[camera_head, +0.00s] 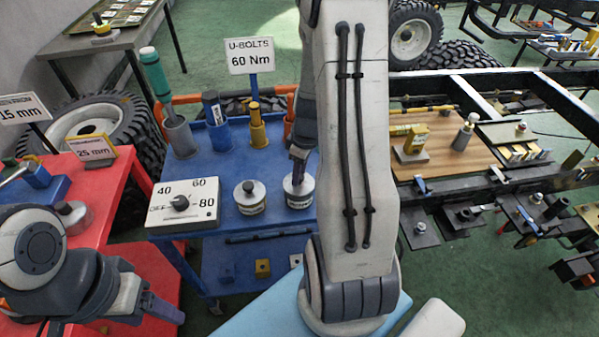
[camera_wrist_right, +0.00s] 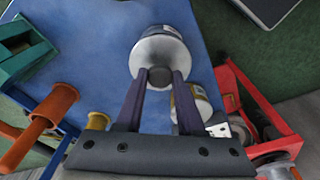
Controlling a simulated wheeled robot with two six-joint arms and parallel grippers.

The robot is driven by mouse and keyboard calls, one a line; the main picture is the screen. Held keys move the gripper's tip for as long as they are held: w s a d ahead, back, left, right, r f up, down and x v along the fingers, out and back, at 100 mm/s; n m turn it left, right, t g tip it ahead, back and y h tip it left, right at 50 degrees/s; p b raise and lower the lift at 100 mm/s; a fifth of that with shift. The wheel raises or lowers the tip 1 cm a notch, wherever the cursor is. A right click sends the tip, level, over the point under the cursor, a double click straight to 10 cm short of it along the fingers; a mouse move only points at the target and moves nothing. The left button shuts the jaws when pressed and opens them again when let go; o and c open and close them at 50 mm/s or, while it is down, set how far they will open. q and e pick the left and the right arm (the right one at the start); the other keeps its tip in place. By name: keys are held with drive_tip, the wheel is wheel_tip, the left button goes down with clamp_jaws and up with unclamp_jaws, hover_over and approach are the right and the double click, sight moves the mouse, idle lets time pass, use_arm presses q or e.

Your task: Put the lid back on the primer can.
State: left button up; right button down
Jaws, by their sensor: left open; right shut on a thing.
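My right gripper (camera_head: 298,165) is shut on the dark knob of a round grey lid (camera_head: 298,184). The lid sits at the mouth of a white-labelled can (camera_head: 302,201) on the blue cart top. In the right wrist view, the fingers (camera_wrist_right: 161,78) pinch the knob, and the lid (camera_wrist_right: 158,52) covers the can's top. I cannot tell whether the lid is fully seated. The can's label is too small to read, so I cannot confirm it is the primer. My left gripper (camera_head: 172,312) is open and empty at the lower left, away from the can.
A second can (camera_head: 250,203) with a knobbed lid stands left of the held lid. A white dial box (camera_head: 183,207) is further left. Cups with tools stand behind, near a U-bolts sign (camera_head: 250,56). A red bench (camera_head: 115,190) is at left.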

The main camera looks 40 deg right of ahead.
drive_tip(key=shift+f+b, duration=0.15)
drive_tip(key=shift+b, duration=0.25)
idle(1.0)
idle(0.4)
unclamp_jaws()
idle(0.3)
drive_tip(key=shift+r+p, duration=2.75)
drive_tip(key=shift+r, duration=0.8)
clamp_jaws()
